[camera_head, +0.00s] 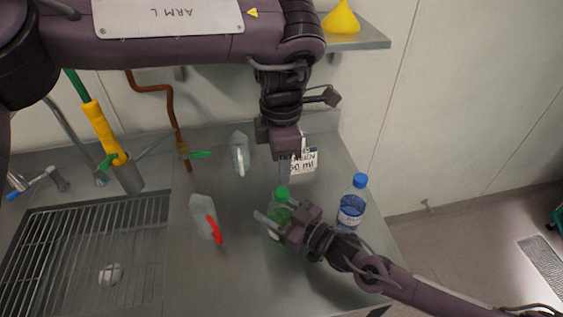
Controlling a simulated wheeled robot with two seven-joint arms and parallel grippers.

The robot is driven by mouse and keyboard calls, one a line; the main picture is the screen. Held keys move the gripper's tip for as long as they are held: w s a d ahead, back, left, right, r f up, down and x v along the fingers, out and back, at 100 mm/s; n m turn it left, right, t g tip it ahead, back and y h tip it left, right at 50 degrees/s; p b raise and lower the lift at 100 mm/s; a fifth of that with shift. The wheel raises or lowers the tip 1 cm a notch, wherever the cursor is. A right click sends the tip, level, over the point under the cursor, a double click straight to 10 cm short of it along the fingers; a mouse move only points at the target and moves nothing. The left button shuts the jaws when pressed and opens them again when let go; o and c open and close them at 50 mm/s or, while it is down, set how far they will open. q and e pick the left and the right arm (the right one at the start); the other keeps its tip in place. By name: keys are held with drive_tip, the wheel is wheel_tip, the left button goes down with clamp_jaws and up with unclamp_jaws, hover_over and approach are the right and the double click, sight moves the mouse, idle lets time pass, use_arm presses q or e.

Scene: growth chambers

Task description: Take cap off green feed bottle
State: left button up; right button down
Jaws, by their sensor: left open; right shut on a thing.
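The green feed bottle (277,213) stands upright on the steel counter. Its green cap (282,192) is on its top. My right gripper (268,228) comes in from the lower right and is shut on the bottle's body, which it partly hides. My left gripper (291,158) is above and behind the bottle, pointing down, open and apart from the cap. Its fingers are small and partly hidden in this view.
A blue-capped bottle (352,203) stands right of the green one. A red-handled item (207,218) and a grey-white item (239,153) are left. A printed label (303,161) is behind. A sink grate (85,250) lies far left; a yellow flask (341,18) sits on a shelf (358,41).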

sight(281, 191)
use_arm(q)
drive_tip(key=m, duration=0.8)
drive_tip(key=shift+m, duration=0.3)
drive_tip(key=shift+f, duration=4)
drive_tip(key=shift+c, duration=0.4)
